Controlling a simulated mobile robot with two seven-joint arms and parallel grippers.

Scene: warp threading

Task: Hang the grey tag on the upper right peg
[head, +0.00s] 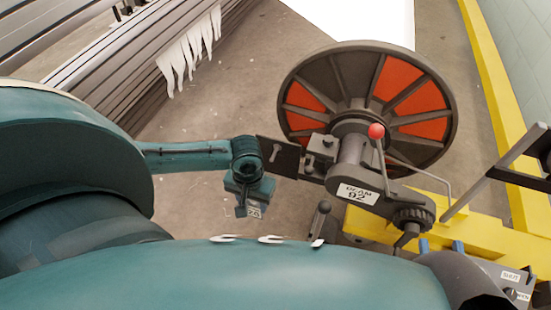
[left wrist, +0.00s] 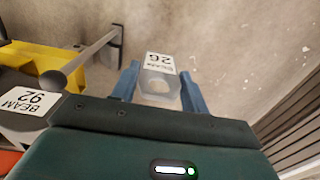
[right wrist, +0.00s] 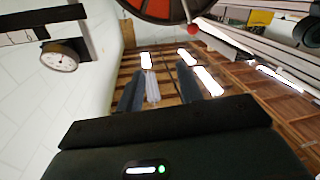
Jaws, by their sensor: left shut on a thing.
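My left gripper (head: 244,200) points down in the middle of the head view, shut on the grey tag (left wrist: 160,87). Only a small part of the tag (head: 254,211) shows below the gripper in the head view. My right gripper (right wrist: 160,88) has its fingers apart, with no held thing visible between them. I cannot make out the upper right peg in any view.
The beam wheel (head: 416,83) with orange panels stands just beyond the left gripper. Its hub carries a "BEAM 92" label (head: 358,194) and a red-knobbed lever (head: 376,131). A grey-knobbed lever (head: 323,207) stands right of the tag. Bare floor (head: 205,120) lies behind my left arm.

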